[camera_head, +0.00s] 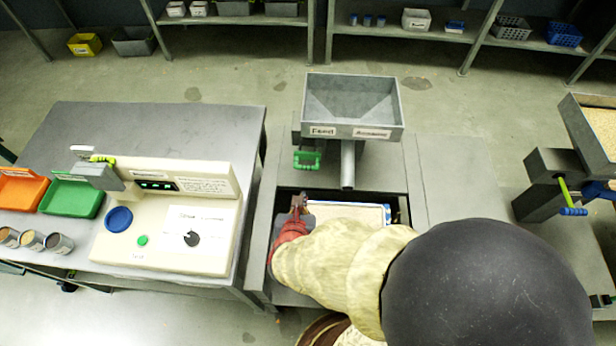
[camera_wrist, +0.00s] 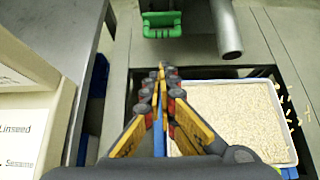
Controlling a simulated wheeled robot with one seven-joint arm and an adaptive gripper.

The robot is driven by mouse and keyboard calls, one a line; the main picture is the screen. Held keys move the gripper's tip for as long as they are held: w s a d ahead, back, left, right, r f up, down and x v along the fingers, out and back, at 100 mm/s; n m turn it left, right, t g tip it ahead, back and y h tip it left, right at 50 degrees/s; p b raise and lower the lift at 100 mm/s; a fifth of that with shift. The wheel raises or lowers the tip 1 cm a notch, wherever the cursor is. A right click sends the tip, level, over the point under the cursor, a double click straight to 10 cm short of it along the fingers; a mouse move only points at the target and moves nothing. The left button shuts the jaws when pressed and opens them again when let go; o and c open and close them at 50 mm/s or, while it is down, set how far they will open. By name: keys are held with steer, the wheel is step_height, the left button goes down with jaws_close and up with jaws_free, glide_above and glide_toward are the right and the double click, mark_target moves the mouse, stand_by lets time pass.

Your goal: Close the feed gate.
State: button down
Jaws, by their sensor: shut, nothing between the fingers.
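The feed gate's green handle (camera_head: 307,160) sticks out under the left front of the grey hopper (camera_head: 352,100), by the "Feed" label. It also shows at the top of the wrist view (camera_wrist: 161,25). I cannot tell from the handle how far the gate is open. My gripper (camera_head: 299,200) is below the handle in the head view, apart from it. In the wrist view my gripper (camera_wrist: 162,68) has its fingertips together with nothing between them, pointing toward the handle. My arm hides part of the machine's lower front.
A tray of pale grain (camera_wrist: 230,112) sits under the metal spout (camera_head: 347,165), right of my fingers, with some grains spilled at its right. A bench (camera_head: 165,120) with a cream control box stands left. Another expeller (camera_head: 560,170) with a grain-filled hopper stands right.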

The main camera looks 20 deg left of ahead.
steer(key=w+r+b+x, duration=0.1)
steer(key=b+x, duration=0.3)
steer(key=x, duration=0.9)
steer(key=shift+w, duration=0.3)
steer(key=shift+a+r, duration=0.1)
steer(key=w, duration=0.1)
steer(key=w+a+b, duration=0.1)
steer(key=w, duration=0.1)
steer(key=w+b, duration=0.1)
steer(key=w, duration=0.1)
steer(key=shift+a, duration=0.25)
